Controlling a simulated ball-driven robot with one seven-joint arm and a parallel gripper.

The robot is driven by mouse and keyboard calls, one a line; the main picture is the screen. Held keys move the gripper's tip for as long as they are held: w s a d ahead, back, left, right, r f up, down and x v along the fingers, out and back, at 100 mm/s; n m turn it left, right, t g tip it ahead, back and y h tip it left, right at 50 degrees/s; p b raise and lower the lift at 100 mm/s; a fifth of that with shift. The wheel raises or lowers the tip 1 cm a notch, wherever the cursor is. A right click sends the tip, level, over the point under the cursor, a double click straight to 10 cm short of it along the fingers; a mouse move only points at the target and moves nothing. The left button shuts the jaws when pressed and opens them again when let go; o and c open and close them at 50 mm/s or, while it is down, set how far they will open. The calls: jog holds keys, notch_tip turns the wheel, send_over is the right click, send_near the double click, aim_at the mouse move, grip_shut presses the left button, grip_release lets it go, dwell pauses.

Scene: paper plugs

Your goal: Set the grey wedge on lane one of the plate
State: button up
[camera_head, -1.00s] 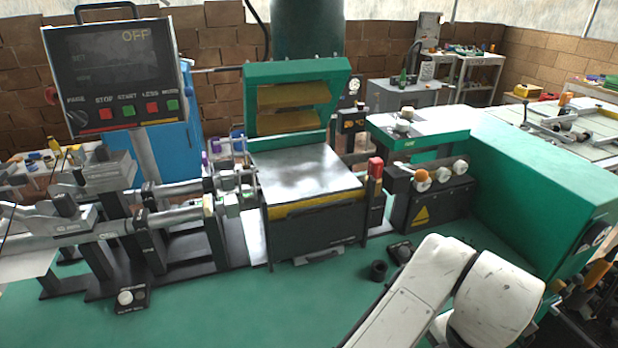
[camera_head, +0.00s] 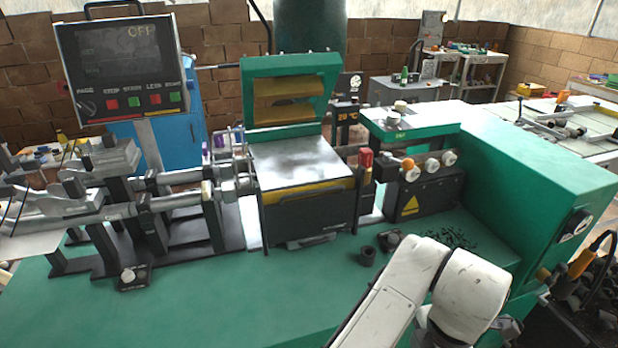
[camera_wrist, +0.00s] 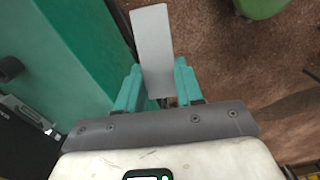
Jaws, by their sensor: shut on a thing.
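The grey wedge (camera_wrist: 152,35) is a pale, flat piece in the wrist view. My gripper (camera_wrist: 158,72) has teal fingers on either side of it and is shut on it. The wedge sticks out past the fingertips, above a brown floor beside a green machine side. In the head view, a flat metal plate (camera_head: 297,163) lies under the raised green press head. I cannot make out lane marks on it. The wedge and gripper do not show in the head view, where only my white arm is at lower right.
A control panel (camera_head: 125,68) reading OFF stands at the left. Metal rods and clamps (camera_head: 150,195) run left of the plate. A long green housing (camera_head: 540,160) is at the right. A small black ring (camera_head: 367,256) lies on the green bench top (camera_head: 220,300), whose front is mostly clear.

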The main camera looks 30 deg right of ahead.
jog(key=w+a+f+m, duration=1.3)
jog(key=w+f, duration=0.2)
jog(key=w, duration=0.2)
jog(key=shift+w+a+f, duration=0.15)
jog(key=shift+a+f, duration=0.05)
jog(key=shift+d, duration=0.2)
jog(key=shift+a, duration=0.1)
